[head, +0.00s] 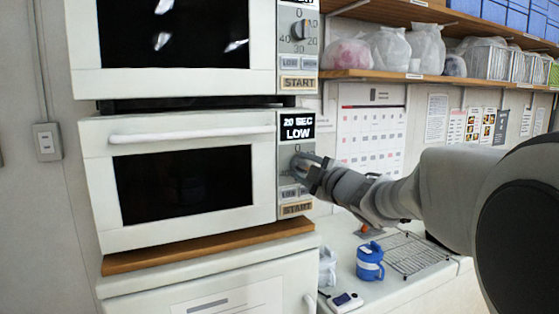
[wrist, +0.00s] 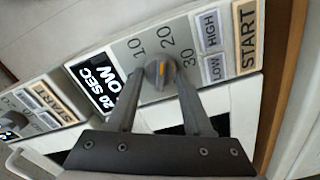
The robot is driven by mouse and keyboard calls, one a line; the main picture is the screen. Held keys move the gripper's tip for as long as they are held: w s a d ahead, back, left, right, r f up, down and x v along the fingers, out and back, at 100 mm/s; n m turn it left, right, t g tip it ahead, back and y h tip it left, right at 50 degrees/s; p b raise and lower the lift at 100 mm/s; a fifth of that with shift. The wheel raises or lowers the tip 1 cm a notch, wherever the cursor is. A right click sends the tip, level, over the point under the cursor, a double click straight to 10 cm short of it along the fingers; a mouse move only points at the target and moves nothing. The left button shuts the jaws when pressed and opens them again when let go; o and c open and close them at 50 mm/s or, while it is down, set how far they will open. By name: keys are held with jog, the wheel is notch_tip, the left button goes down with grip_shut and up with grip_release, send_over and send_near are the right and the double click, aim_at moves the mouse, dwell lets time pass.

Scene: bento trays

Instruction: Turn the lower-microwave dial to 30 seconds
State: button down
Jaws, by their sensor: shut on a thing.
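The lower microwave (head: 90,190) is white, with its door shut. Its display (head: 298,127) reads "20 SEC LOW", and it shows in the wrist view (wrist: 97,85) too. The dial (wrist: 158,75) is a grey round knob with an orange mark. The numbers 10, 20 and 30 are printed around it in the wrist view. My gripper (wrist: 160,78) is shut on the dial, one finger on each side. In the head view my gripper (head: 303,166) reaches the panel from the right and hides most of the dial.
LOW and HIGH buttons and a START button (wrist: 246,36) sit beside the dial. The upper microwave (head: 85,50) is stacked above. A blue mug (head: 370,264), a wire rack (head: 415,254) and a white mug (head: 327,268) stand on the counter below my arm. A shelf with bags is above.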

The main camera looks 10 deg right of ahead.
jog(key=m+p, duration=0.1)
jog(key=m, duration=0.1)
jog(key=m+p, duration=0.1)
jog(key=m, duration=0.1)
jog(key=m+p, duration=0.1)
jog(key=m, duration=0.1)
jog(key=shift+d+r+m+p, duration=0.15)
jog(key=shift+r+m+p, duration=0.15)
jog(key=shift+p, duration=0.1)
jog(key=m+p, duration=0.2)
jog(key=m, duration=0.1)
jog(key=shift+d+f+m+p, duration=0.15)
jog(key=shift+m+p, duration=0.5)
jog(key=shift+m, duration=0.95)
jog(key=shift+c, duration=1.6)
grip_release()
